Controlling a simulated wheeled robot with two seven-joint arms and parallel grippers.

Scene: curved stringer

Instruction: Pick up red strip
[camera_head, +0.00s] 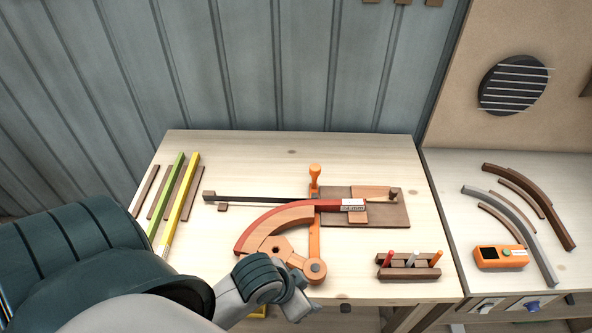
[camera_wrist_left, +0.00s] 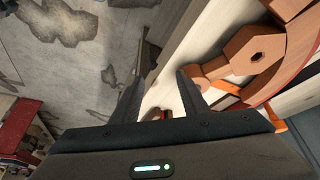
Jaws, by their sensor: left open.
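The red strip (camera_head: 275,222) shows in the head view as a curved band along the outer edge of a wooden former (camera_head: 268,238). Its right end is straighter, by a white label (camera_head: 352,205). In the left wrist view the red strip (camera_wrist_left: 302,72) curves at the right, beside the orange-brown former (camera_wrist_left: 240,52). My left gripper (camera_wrist_left: 160,85) is open, with nothing held between its fingers. In the head view my left gripper (camera_head: 298,300) is by the table's front edge, below the former and apart from the strip. A small red thing (camera_wrist_left: 160,114) shows low between the fingers; I cannot tell what it is.
A yellow strip (camera_head: 182,202) and a green strip (camera_head: 168,190) lie on wooden rests at the left. A pen block (camera_head: 408,272) stands at the right front. A side table holds an orange device (camera_head: 500,257) and curved pieces.

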